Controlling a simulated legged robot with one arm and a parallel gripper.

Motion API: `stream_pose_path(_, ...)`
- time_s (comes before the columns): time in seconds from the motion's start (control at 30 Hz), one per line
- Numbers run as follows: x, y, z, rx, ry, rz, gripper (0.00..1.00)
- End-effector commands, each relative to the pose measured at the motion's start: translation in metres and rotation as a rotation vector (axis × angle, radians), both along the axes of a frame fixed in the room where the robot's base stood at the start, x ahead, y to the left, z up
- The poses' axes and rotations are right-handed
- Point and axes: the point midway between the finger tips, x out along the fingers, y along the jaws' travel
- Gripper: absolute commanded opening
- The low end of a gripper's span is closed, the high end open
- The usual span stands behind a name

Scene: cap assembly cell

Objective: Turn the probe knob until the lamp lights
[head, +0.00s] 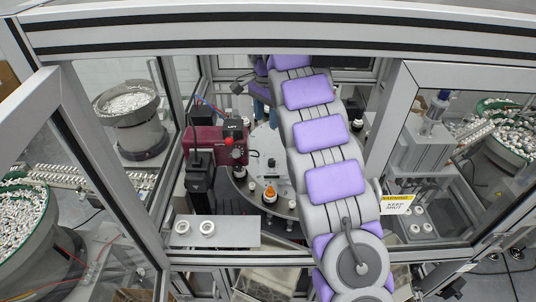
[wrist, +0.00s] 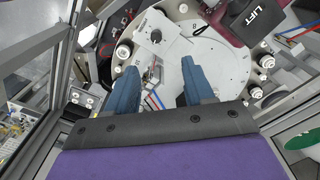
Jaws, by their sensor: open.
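My gripper (wrist: 160,66) is open in the wrist view, its two blue fingers apart with nothing held between them. It is over the pale round dial plate (wrist: 212,65). In the head view the dial plate (head: 262,150) is partly hidden by my arm. A maroon unit (head: 203,141) with a black block marked LIFT stands at its left, with a red ball (head: 228,142) by it. The LIFT block (wrist: 254,20) shows at upper right in the wrist view, apart from my fingers.
Metal frame posts (head: 110,170) and clear panels surround the cell. A white tray (head: 240,240) with two white rings is at front left. A sign (head: 397,204) reads KEEP SHUT at the right. Parts stand around the dial's edge, including an orange one (head: 270,193).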

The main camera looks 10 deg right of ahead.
Motion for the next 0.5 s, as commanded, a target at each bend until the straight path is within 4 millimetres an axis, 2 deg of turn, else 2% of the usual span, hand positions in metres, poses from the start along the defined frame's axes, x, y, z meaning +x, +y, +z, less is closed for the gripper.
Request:
stream_pose_path(0.27, 0.002, -0.018, -0.026, 0.009, 0.000, -0.005, 0.53)
stream_pose_path(0.5, 0.001, -0.008, -0.052, 0.002, 0.001, -0.005, 0.53)
